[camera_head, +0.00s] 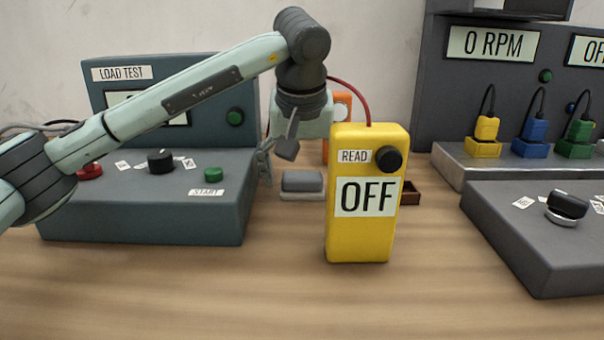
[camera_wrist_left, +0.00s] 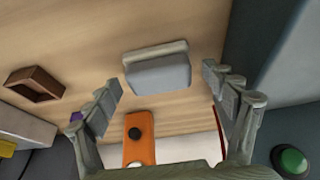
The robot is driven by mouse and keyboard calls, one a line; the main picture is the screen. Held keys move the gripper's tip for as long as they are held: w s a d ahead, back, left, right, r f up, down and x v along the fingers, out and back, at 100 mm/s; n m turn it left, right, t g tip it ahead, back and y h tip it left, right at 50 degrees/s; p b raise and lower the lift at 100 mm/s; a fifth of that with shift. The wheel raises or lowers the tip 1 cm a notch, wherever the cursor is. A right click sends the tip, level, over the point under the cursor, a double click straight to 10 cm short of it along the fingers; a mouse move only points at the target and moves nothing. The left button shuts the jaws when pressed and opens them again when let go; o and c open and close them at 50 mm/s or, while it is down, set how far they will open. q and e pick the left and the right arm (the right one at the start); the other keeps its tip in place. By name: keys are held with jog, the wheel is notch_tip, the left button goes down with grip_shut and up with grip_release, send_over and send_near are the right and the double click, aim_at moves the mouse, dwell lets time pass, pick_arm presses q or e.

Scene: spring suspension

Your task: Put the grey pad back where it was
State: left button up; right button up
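The grey pad (camera_head: 302,181) is a rounded block on the table, lying on a lighter grey slab (camera_head: 302,196). In the left wrist view the pad (camera_wrist_left: 160,75) lies beyond the fingertips, roughly centred between them, with a paler strip of the slab (camera_wrist_left: 155,52) along its upper edge. My left gripper (camera_head: 276,160) is open and empty, just left of and above the pad in the head view. Its spread fingers also show in the left wrist view (camera_wrist_left: 165,85). I see no contact with the pad. My right gripper is not in view.
A yellow meter (camera_head: 362,240) reading OFF stands right of the pad. The load test console (camera_head: 150,215) is at left. An orange device (camera_wrist_left: 140,145) and a small brown tray (camera_wrist_left: 35,82) are nearby. The front table is clear.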

pick_arm(q)
jog(key=v, duration=1.2)
jog(key=shift+r, duration=0.15)
